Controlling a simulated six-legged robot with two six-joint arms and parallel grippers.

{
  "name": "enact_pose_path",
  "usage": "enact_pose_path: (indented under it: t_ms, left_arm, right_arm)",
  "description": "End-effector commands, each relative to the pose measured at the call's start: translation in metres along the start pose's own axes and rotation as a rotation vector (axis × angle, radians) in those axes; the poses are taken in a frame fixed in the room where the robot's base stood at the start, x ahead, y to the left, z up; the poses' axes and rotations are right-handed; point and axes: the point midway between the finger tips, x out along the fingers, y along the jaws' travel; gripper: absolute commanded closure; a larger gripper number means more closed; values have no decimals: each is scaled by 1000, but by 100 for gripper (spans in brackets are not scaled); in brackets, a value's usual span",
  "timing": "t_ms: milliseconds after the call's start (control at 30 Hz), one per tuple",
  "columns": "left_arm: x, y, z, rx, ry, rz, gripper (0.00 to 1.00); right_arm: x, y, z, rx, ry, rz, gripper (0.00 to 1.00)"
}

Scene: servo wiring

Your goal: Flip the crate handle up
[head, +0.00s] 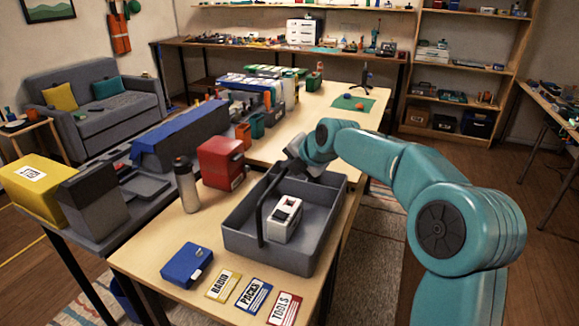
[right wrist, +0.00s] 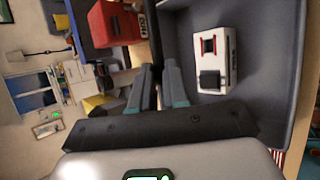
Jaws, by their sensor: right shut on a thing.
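The grey crate (head: 333,205) stands on the near end of the light wooden table. My right gripper (head: 296,163) is at the far part of the handle. In the right wrist view the fingers (right wrist: 156,72) are shut on the dark handle bar (right wrist: 155,35). The gripper covers the handle's far end in the head view, and I cannot tell its exact tilt. My left gripper is not in view.
A white device (head: 284,220) lies inside the crate. A red box (head: 221,163) and a grey bottle (head: 187,185) stand left of it. A blue box (head: 187,264) and label cards (head: 254,294) lie in front. Bare tabletop lies behind the crate.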

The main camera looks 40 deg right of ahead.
Motion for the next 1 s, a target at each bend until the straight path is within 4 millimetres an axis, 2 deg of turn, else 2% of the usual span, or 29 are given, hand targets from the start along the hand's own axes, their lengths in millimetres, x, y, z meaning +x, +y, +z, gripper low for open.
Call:
enact_pose_path:
  t_ms: [33, 267, 300, 367, 400, 1000]
  left_arm:
    - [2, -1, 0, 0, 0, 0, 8]
    - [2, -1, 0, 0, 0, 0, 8]
    - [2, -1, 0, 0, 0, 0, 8]
    - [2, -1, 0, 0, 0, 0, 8]
    - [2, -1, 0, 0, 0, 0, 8]
    - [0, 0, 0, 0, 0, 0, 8]
  right_arm:
    - [10, -16, -8, -4, 28, -42, 100]
    - [10, -17, -6, -5, 28, -41, 100]
    - [10, -17, -6, -5, 28, -41, 83]
    - [10, -17, -6, -5, 29, -41, 63]
    - [10, -17, -6, -4, 29, -40, 60]
    - [5, -11, -4, -1, 22, -27, 60]
